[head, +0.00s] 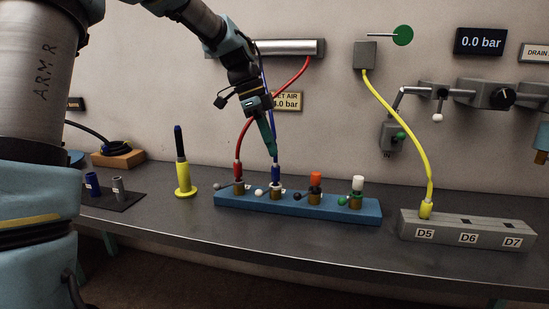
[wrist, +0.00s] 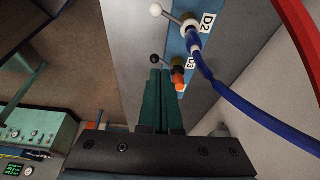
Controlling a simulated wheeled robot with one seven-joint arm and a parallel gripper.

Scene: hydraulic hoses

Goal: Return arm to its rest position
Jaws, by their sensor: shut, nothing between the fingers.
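My gripper (head: 271,152) hangs pointing down over the blue manifold block (head: 300,206), close beside the blue hose plugged into its second port. In the wrist view its two green fingers (wrist: 159,75) are together with nothing between them. The blue hose (head: 275,173) curves away to the right in the wrist view (wrist: 225,90). A red hose (head: 238,170) is plugged into the first port. An orange cap (head: 316,179) sits on the third port and a white cap (head: 358,184) on the fourth. My arm reaches in from the upper left.
A grey block (head: 465,232) labelled D5, D6, D7 stands at right, with a yellow hose (head: 400,126) in D5. A yellow-based post (head: 182,178) and a dark mat (head: 116,200) with two small fittings are left. The bench front is clear. Wall valves (head: 485,95) are upper right.

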